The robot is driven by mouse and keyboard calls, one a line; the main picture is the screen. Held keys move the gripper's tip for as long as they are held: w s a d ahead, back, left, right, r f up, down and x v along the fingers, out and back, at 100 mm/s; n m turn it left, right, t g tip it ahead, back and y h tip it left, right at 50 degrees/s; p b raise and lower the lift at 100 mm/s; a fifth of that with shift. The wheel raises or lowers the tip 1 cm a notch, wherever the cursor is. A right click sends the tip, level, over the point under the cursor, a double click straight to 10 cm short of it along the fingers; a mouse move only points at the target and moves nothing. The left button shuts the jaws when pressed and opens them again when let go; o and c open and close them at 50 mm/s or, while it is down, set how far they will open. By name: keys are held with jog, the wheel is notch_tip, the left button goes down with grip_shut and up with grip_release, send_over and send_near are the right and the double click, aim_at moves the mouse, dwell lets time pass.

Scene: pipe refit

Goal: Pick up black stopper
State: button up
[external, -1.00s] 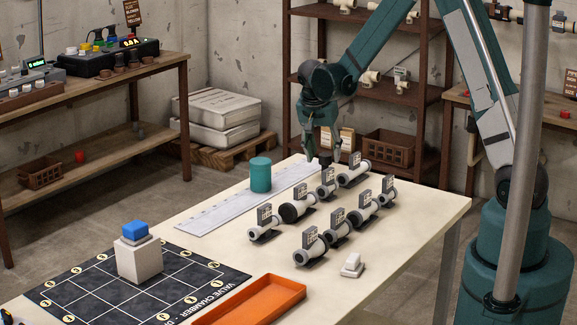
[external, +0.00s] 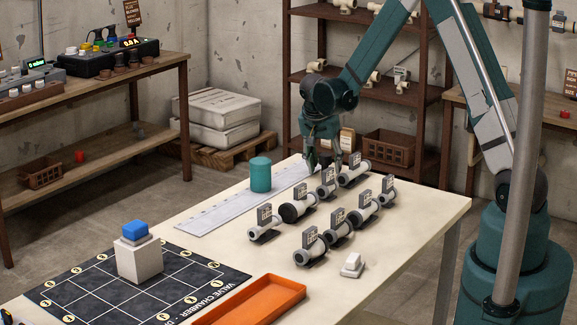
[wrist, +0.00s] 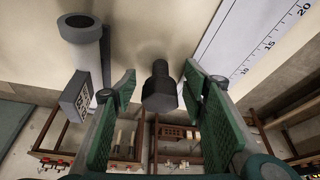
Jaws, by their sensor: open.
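The black stopper (wrist: 160,88) stands on the pale tabletop in the wrist view, a dark piece with a wide faceted end and a narrower end. My gripper (wrist: 158,98) is open, with one green-padded finger on each side of the stopper. Gaps show between the stopper and both fingers, so it is not gripped.
A white pipe piece (wrist: 84,45) with a tag stands close left of my fingers in the wrist view. Several tagged pipe pieces (external: 310,248) lie nearby. The ruler strip (external: 225,205) and teal cylinder (external: 261,175) are to the left; an orange tray (external: 250,303) is at the front.

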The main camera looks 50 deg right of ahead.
aim_at(326, 154)
dwell(0.5)
jog(key=c, duration=0.9)
jog(key=shift+r+p, duration=0.75)
jog(key=shift+r, duration=4.25)
